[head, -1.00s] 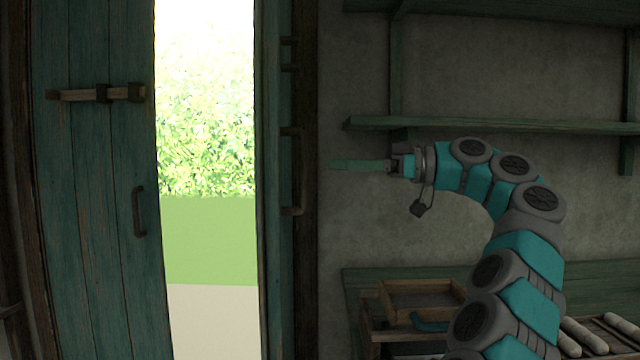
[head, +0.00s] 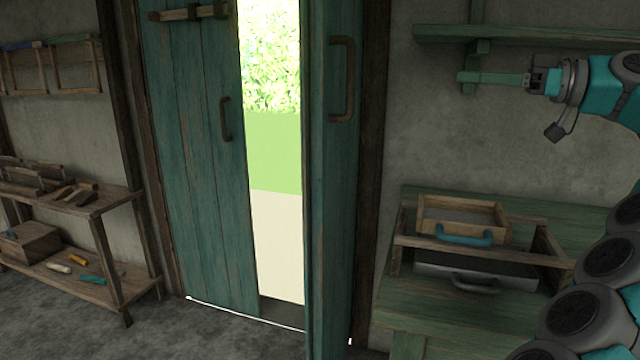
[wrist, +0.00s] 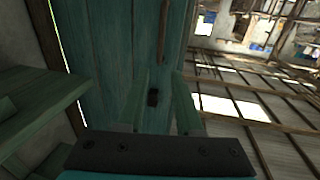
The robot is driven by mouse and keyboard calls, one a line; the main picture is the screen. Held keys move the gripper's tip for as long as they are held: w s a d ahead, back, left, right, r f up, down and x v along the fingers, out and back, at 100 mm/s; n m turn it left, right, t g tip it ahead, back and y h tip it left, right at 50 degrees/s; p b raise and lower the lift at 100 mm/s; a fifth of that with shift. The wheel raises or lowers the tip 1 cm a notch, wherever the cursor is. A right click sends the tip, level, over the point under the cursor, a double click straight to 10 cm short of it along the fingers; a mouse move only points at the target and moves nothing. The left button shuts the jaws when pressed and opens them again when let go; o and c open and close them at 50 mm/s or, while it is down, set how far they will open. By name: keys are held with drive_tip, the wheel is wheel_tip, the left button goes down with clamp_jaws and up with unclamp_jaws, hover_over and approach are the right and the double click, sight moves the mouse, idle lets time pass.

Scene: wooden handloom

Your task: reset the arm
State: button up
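My gripper (head: 462,78) is at the upper right of the head view, on my teal and grey arm. Its long green fingers point left, in front of the grey wall and just below the wall shelf. In the wrist view the two green fingers (wrist: 162,76) stand apart with nothing held between them. Teal door planks and a small dark fitting (wrist: 153,97) show behind the gap. The head view shows the fingers side-on as one bar.
The teal double door (head: 195,150) stands partly open onto bright greenery. A wall shelf (head: 560,36) is close above my gripper. Below is a green bench (head: 440,315) with a wooden tray (head: 460,203) and a dark, handled case (head: 480,272). A tool rack (head: 80,205) stands at left.

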drive_tip(key=s+a+f+m+g+h, duration=0.1)
drive_tip(key=a+f+g, duration=0.15)
drive_tip(key=a, duration=0.35)
drive_tip(key=s+a+f+m+g, duration=0.1)
drive_tip(key=s+a+f+m, duration=0.15)
drive_tip(key=a, duration=0.35)
drive_tip(key=s+a+f+m+g+h, duration=0.1)
drive_tip(key=a+f+g, duration=0.1)
drive_tip(key=a+f, duration=0.3)
drive_tip(key=s+a+f+m+g+h, duration=0.1)
drive_tip(key=s+a+f+h, duration=0.1)
drive_tip(key=s+a+f, duration=0.3)
drive_tip(key=s+a+f+m+g+h, duration=0.1)
drive_tip(key=s+a+f+h, duration=0.15)
drive_tip(key=f, duration=0.45)
drive_tip(key=s+d+f+m+g+h, duration=0.1)
drive_tip(key=s+d+f+m+h, duration=0.25)
drive_tip(key=s+f, duration=0.95)
drive_tip(key=s+d+f+m+g+h, duration=0.2)
drive_tip(key=s+d+f+h, duration=0.3)
drive_tip(key=s+d+f, duration=0.5)
wheel_tip(320, 180, down, 4)
drive_tip(key=s, duration=0.2)
drive_tip(key=shift+s+d+r+h, duration=0.25)
drive_tip(key=shift+s+d+h, duration=0.05)
drive_tip(key=shift+s+h, duration=0.1)
